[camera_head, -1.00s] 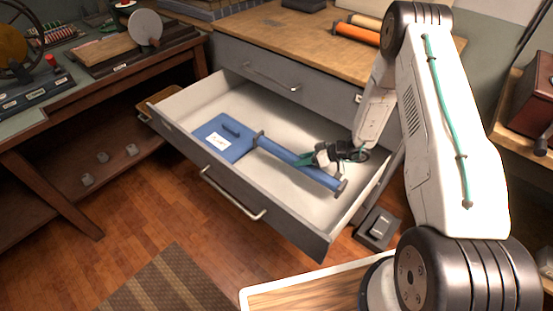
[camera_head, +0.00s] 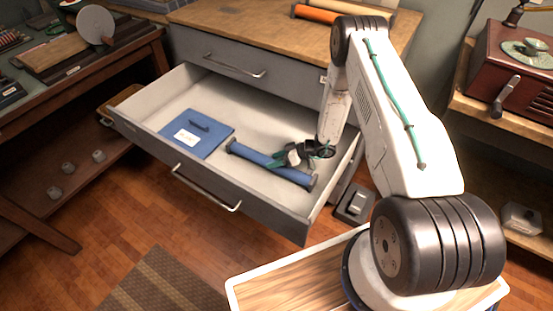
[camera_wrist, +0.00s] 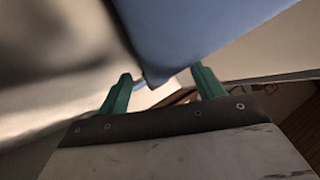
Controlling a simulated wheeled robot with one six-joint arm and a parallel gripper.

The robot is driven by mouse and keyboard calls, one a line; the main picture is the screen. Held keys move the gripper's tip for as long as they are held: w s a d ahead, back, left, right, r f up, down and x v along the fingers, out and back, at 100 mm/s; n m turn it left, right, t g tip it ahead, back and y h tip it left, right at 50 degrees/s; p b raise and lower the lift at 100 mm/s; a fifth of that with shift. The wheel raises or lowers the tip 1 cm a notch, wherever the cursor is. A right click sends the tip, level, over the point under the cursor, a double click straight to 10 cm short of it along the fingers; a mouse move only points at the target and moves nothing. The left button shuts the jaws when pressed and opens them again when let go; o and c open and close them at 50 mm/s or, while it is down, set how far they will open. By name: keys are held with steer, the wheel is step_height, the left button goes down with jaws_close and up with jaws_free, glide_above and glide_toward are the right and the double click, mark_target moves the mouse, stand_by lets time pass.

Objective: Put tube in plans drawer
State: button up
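The blue tube (camera_head: 262,160) with dark end caps lies in the open grey drawer (camera_head: 160,105), along its front part and to the right of a blue folder. My gripper (camera_head: 288,158) is at the right half of the tube, inside the drawer, with its green fingers close over it. In the wrist view my gripper (camera_wrist: 163,88) has its fingers spread apart. The tube (camera_wrist: 200,28) fills the top middle there, close to the fingertips, with a light gap beside the left finger. The far side of the tube is hidden.
The blue folder (camera_head: 195,142) with a white label lies in the drawer's left part. A closed drawer (camera_head: 220,57) sits above under the wooden top, which holds an orange roll (camera_head: 316,14). A workbench (camera_head: 100,60) stands left, a red record player (camera_head: 515,70) right.

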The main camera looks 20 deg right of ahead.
steer(key=v, duration=0.7)
steer(key=shift+d+r, duration=0.15)
steer(key=shift+d, duration=0.1)
steer(key=s+a+r+g, duration=0.2)
steer(key=a+r, duration=0.1)
steer(key=r, duration=0.8)
steer(key=s+a+r+g+h, duration=0.1)
steer(key=s+a+r+g, duration=0.15)
steer(key=r, duration=0.95)
steer(key=s+a+r+g, duration=0.1)
steer(key=s+a+r, duration=0.15)
steer(key=r, duration=0.85)
steer(key=s+a+r+m+h, duration=0.25)
steer(key=s+r+h, duration=0.25)
steer(key=s+r, duration=0.75)
steer(key=s+d+r+m+h, duration=0.2)
steer(key=s, duration=0.5)
steer(key=s+d+r+m+t+h, duration=0.1)
steer(key=s+d+m+h, duration=0.1)
steer(key=s, duration=0.5)
steer(key=shift+s+d+r+m+h, duration=0.3)
steer(key=shift+s+d+r+m, duration=0.1)
steer(key=shift+d+m, duration=0.3)
